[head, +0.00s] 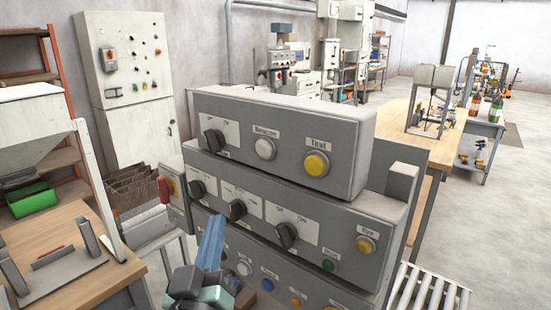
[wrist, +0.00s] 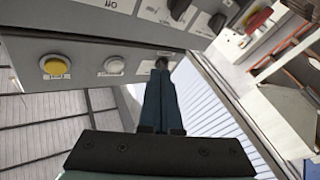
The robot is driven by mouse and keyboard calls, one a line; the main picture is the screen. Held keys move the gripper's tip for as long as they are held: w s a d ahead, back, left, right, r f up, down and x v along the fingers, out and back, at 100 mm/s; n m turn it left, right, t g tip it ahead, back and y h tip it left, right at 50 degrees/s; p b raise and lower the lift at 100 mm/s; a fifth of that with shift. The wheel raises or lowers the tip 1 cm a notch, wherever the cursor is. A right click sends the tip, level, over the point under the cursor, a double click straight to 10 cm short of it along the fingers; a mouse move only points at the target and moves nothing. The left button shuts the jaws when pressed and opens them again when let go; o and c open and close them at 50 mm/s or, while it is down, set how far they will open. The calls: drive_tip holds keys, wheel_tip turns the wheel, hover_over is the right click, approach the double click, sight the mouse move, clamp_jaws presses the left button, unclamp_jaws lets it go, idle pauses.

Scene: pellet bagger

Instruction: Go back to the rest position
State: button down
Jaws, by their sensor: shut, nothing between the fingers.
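My gripper (head: 212,228) is in the lower middle of the head view, in front of the grey control panel (head: 340,215). Its blue fingers are closed together with nothing between them. They also show in the wrist view (wrist: 160,75), pointing at the panel face close to a dark knob (wrist: 167,62). I cannot tell whether they touch it. The panel's upper tier carries a black rotary knob (head: 214,140), a white button (head: 265,149) and a yellow button (head: 316,163). The middle tier has several black knobs and another yellow button (head: 366,245). The gripper hides part of the lowest tier.
A wooden table (head: 70,225) with a grey fixture stands at the left, near a shelf holding a green bin (head: 33,199). A roller conveyor (head: 430,290) lies at the lower right. A workbench (head: 395,125) stands behind the panel. Open floor (head: 500,225) shows at the right.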

drive_tip(key=s+d+r+m+t+h, duration=0.1)
drive_tip(key=s+d+r+m+t, duration=0.15)
drive_tip(key=r, duration=0.75)
drive_tip(key=s+d+r+m+t, duration=0.15)
drive_tip(key=d+r, duration=0.25)
drive_tip(key=r, duration=0.5)
drive_tip(key=s+d+r+t+y, duration=0.1)
drive_tip(key=s+d+r+t, duration=0.1)
drive_tip(key=s+r, duration=0.8)
wheel_tip(320, 180, up, 2)
drive_tip(key=shift+s+d+r+t+p, duration=0.15)
drive_tip(key=shift+s+d+t+p, duration=0.1)
drive_tip(key=shift+d+t+p, duration=0.15)
